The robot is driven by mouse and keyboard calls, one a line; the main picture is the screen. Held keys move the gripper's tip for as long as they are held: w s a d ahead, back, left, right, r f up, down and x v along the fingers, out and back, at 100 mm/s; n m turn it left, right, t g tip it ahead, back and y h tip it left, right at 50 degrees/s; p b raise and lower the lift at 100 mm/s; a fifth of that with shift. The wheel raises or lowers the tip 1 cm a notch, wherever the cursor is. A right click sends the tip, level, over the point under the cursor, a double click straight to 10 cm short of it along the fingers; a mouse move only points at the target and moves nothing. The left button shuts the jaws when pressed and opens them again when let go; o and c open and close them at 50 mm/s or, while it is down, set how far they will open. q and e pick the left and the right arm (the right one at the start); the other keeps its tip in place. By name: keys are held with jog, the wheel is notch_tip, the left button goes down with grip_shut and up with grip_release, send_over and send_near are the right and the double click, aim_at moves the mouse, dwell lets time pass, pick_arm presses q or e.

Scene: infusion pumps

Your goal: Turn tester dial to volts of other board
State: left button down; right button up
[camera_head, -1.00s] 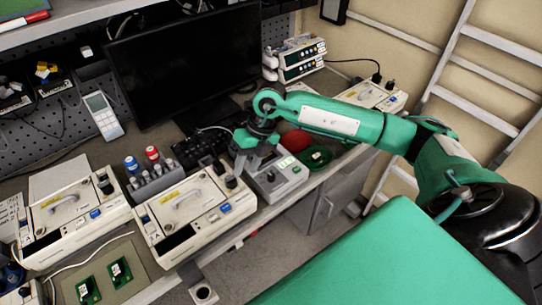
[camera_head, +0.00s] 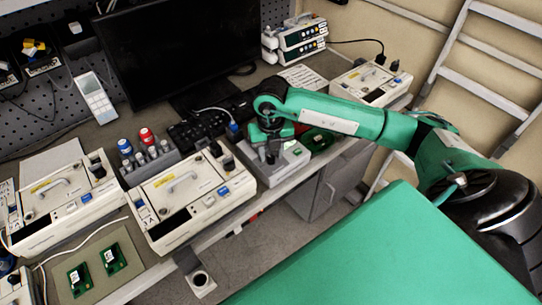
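The tester (camera_head: 281,177) is a light grey box near the bench's front edge, right of the middle pump. My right gripper (camera_head: 268,154) points down over its top and hides most of it, including the dial. Its fingertips are small and dark here, so I cannot tell whether they are open or touch the dial. A green circuit board (camera_head: 319,140) lies just right of the tester. Two more green boards (camera_head: 80,279) (camera_head: 112,258) lie on a mat (camera_head: 58,260) at the lower left. My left gripper is out of view.
White pumps stand at the left (camera_head: 65,205), middle (camera_head: 190,205) and far right (camera_head: 370,84) of the bench. A rack with red and blue caps (camera_head: 148,160) stands behind the middle pump. A monitor (camera_head: 180,50) and keyboard (camera_head: 205,130) are behind.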

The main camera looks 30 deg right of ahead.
jog(key=shift+f, duration=0.25)
jog(key=c, duration=0.7)
jog(key=shift+n+b, duration=0.4)
jog(key=shift+n, duration=0.2)
jog(key=shift+c, duration=0.2)
jog(key=shift+w+n+b, duration=0.15)
jog(key=shift+n+b, duration=2)
jog(key=shift+n, duration=0.95)
jog(key=o, duration=0.7)
jog(key=shift+r, duration=0.15)
jog(key=shift+o, duration=0.4)
jog(key=shift+r+p, duration=1.8)
jog(key=shift+r, duration=1.6)
